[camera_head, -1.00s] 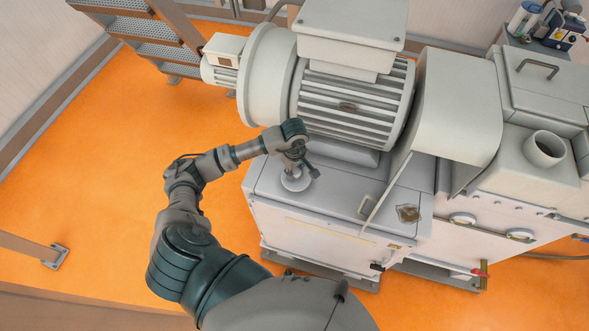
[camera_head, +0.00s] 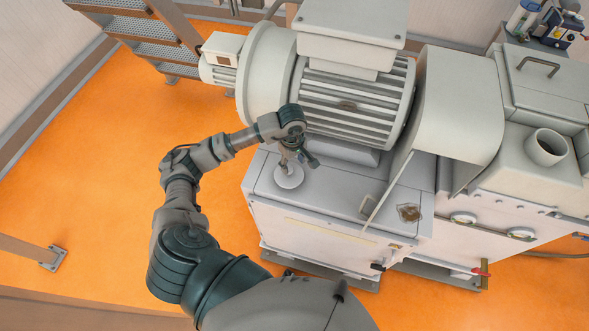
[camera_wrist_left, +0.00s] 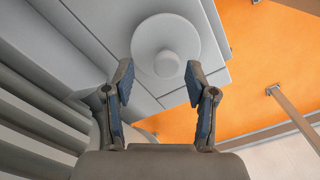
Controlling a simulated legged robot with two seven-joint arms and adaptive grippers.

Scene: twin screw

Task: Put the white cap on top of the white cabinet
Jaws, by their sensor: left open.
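The white cap (camera_head: 289,177), a round disc with a raised knob, rests on the top of the white cabinet (camera_head: 335,200), near its left end. My left gripper (camera_head: 302,162) is just above and beside the cap. In the left wrist view, the gripper (camera_wrist_left: 159,80) is open with nothing between its fingers. There the cap (camera_wrist_left: 185,27) lies beyond the fingertips, apart from them, on the cabinet top (camera_wrist_left: 80,45). My right gripper is not in view.
A large grey motor (camera_head: 350,105) with ribbed sides stands right behind the cabinet top. A brown patch (camera_head: 409,212) and a thin bar (camera_head: 378,200) are on the right part of the top. Open orange floor (camera_head: 90,180) lies to the left.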

